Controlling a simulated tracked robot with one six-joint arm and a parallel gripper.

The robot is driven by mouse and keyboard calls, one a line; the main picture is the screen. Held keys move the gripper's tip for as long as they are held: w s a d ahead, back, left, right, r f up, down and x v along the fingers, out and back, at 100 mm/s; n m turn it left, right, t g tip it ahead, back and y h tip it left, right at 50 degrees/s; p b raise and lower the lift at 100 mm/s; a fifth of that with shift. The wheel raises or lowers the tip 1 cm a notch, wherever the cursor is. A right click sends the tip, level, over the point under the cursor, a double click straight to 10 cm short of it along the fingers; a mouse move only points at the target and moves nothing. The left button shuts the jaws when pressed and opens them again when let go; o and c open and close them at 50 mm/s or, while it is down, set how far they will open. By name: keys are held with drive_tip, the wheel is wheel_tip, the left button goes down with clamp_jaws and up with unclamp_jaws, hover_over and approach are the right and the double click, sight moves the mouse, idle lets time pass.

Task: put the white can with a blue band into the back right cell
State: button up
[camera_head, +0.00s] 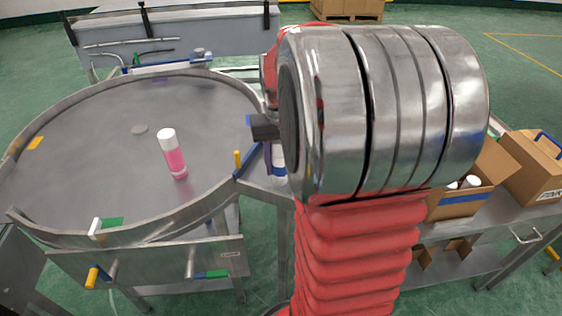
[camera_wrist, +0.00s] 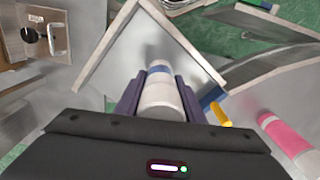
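The white can with a blue band (camera_wrist: 162,95) is between the two dark fingers of my gripper (camera_wrist: 161,92) in the wrist view, and the fingers look closed against its sides. In the head view a small part of the can (camera_head: 279,160) shows beside my arm, at the metal outfeed by the round table; most of it and of my gripper is hidden. An open cardboard box (camera_head: 458,207) with a blue stripe stands on the bench at the right, with white can tops showing inside. Its back right cell cannot be made out.
A round metal table (camera_head: 95,150) with a raised rim stands at the left, with a pink can with a white cap (camera_head: 173,155) on it. A second cardboard box (camera_head: 535,165) stands right of the open one. My arm blocks the middle of the head view.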

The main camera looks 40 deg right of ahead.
drive_tip(key=o, duration=0.4)
drive_tip(key=shift+o, duration=0.2)
wheel_tip(320, 180, up, 12)
drive_tip(key=shift+r, duration=0.1)
idle(0.4)
idle(0.6)
drive_tip(key=s+a+f+n+t, duration=0.1)
drive_tip(key=s+a+n+t, duration=0.1)
drive_tip(key=a, duration=0.6)
drive_tip(key=s+a+f+n+t, duration=0.1)
drive_tip(key=s+a, duration=0.3)
drive_tip(key=a, duration=0.4)
drive_tip(key=s+a+f+n+t, duration=0.2)
drive_tip(key=s+a+f+n, duration=0.1)
drive_tip(key=a, duration=0.5)
drive_tip(key=shift+a+f+t, duration=0.2)
drive_tip(key=shift+t, duration=0.1)
drive_tip(key=shift+o, duration=0.4)
drive_tip(key=shift+s, duration=0.1)
